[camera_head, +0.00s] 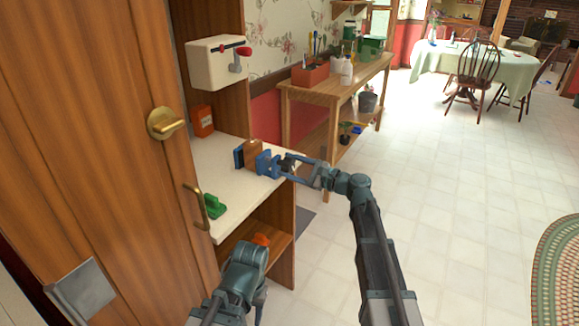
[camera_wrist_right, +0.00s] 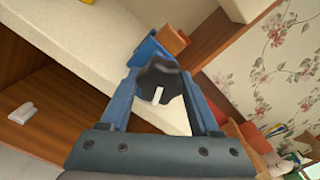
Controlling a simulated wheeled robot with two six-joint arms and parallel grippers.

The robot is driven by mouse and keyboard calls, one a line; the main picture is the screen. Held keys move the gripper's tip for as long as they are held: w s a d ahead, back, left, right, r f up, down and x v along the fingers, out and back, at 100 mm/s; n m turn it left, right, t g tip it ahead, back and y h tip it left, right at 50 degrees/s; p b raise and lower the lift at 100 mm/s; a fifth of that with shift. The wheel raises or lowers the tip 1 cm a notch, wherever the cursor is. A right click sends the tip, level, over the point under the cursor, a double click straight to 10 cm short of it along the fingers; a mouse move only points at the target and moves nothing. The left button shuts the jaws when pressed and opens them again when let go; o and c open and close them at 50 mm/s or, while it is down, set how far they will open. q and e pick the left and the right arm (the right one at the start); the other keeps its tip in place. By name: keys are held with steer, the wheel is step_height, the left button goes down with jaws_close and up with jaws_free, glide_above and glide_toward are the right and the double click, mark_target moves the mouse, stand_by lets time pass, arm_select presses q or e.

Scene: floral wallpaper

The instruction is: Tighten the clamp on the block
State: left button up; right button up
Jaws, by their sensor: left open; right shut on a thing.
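The blue clamp (camera_head: 267,163) stands near the right end of the white worktop, beside the brown wooden block (camera_head: 253,153). Blue shows on both sides of the block. In the right wrist view, the clamp's black knob (camera_wrist_right: 158,80) with a white bar sits between my right fingers, and the block (camera_wrist_right: 173,40) shows beyond it. My right gripper (camera_head: 286,165) is shut on the knob. My left gripper (camera_head: 259,298) is low in front of the cabinet, away from the clamp; it is open, with its fingers mostly hidden by its own arm.
A green object (camera_head: 214,206) lies near the worktop's front edge (camera_head: 235,226). An orange box (camera_head: 202,121) stands at the back, below a white wall-mounted box (camera_head: 217,62) with a red lever. A wooden door (camera_head: 95,150) is at left.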

steer(key=shift+f+m, duration=0.1)
steer(key=shift+m, duration=0.4)
stand_by(0.3)
steer(key=o, duration=1.4)
steer(key=shift+c, duration=0.2)
steer(key=shift+d, duration=0.1)
steer(key=v, duration=1.3)
steer(key=shift+s+d, duration=0.3)
